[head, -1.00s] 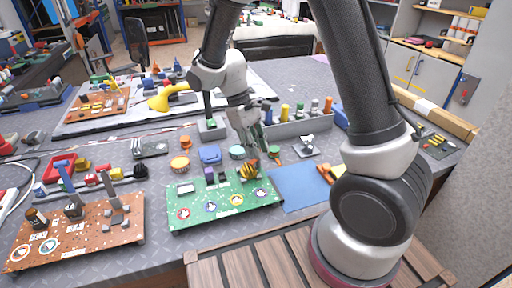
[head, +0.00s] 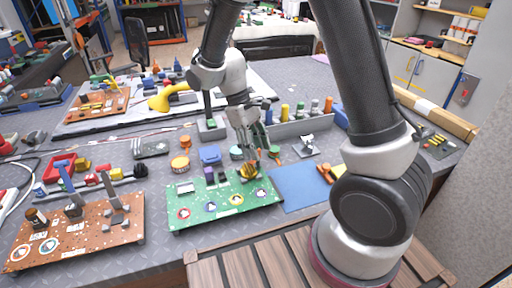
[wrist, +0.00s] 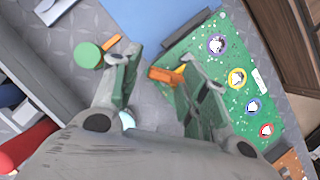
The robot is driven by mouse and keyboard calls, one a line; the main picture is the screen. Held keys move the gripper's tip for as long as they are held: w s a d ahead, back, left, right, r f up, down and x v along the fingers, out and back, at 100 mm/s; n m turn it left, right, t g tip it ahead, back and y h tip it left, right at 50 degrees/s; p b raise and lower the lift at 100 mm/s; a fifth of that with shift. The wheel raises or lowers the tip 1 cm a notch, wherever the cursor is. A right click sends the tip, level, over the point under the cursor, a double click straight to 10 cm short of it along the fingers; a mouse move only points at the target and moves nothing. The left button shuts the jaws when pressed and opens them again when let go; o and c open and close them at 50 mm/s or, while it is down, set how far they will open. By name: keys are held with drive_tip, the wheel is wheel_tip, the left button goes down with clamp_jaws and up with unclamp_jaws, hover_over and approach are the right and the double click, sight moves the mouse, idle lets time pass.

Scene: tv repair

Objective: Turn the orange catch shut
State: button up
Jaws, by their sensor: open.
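The green board (head: 225,203) lies flat on the bench, with round coloured rings along its front edge. The orange catch (head: 249,173) sits at the board's back right corner, partly hidden by my fingers. In the wrist view the orange catch (wrist: 165,75) shows as an orange bar with a yellow part beside it, at the edge of the green board (wrist: 225,75). My gripper (head: 251,158) is open and points down over the catch. In the wrist view my gripper (wrist: 157,62) has the catch between its fingers, closer to the right finger. Contact cannot be told.
A blue mat (head: 298,188) lies right of the board. A grey bin (head: 300,127) with coloured parts stands behind. A blue part (head: 210,154) and an orange round part (head: 180,164) lie behind the board. A brown board (head: 85,235) lies at the left.

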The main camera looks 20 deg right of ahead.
drive_tip(key=v, duration=1.1)
drive_tip(key=shift+r, duration=0.35)
drive_tip(key=shift+w, duration=0.1)
drive_tip(key=s+d+r+m+t+y, duration=0.1)
drive_tip(key=s+d+r+m+t, duration=0.2)
drive_tip(key=s+d, duration=0.6)
drive_tip(key=s+d+r+m+t+y, duration=0.1)
drive_tip(key=s+d+r+m+t, duration=0.3)
drive_tip(key=s+d+r, duration=0.3)
drive_tip(key=s+d+t, duration=0.1)
drive_tip(key=s+d, duration=0.1)
drive_tip(key=shift+s+r+y, duration=0.35)
drive_tip(key=shift+y, duration=0.05)
